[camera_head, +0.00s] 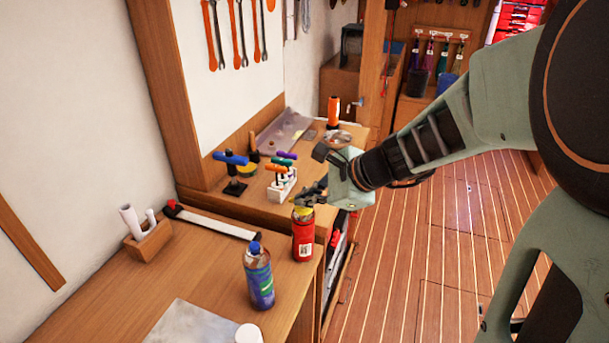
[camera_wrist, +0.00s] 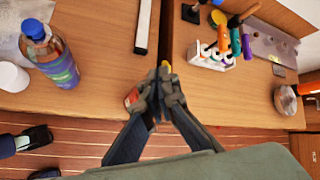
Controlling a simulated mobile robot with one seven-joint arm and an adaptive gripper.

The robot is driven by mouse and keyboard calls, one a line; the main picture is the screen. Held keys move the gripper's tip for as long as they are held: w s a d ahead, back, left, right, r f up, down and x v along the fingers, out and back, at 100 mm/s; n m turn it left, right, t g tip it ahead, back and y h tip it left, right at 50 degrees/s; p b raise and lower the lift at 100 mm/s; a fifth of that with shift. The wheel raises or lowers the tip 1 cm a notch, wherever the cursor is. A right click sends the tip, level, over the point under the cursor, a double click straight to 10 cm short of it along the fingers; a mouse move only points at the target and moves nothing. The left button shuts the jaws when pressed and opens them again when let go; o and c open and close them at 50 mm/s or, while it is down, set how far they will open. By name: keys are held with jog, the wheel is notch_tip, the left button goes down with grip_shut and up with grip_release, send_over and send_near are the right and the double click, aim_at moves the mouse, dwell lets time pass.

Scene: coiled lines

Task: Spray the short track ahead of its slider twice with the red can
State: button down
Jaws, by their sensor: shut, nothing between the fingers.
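The red can (camera_head: 303,240) with a yellow top stands upright near the right edge of the front bench. My gripper (camera_head: 306,196) is shut and empty, at the can's top in the head view; I cannot tell whether it touches. In the wrist view my gripper (camera_wrist: 162,78) hides most of the can; a bit of its red side (camera_wrist: 131,98) shows. The track also shows in the wrist view (camera_wrist: 144,25).
A blue-capped bottle (camera_head: 259,275) stands close left of the can. A white cup (camera_head: 249,334) and grey sheet (camera_head: 190,328) are in front. A wooden holder (camera_head: 148,240) with white tubes is left. A rack of coloured handles (camera_head: 281,184) stands on the rear bench.

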aim_at(305, 216)
notch_tip(305, 216, up, 6)
jog(key=p, duration=0.5)
jog(key=shift+w, duration=0.1)
dwell(0.4)
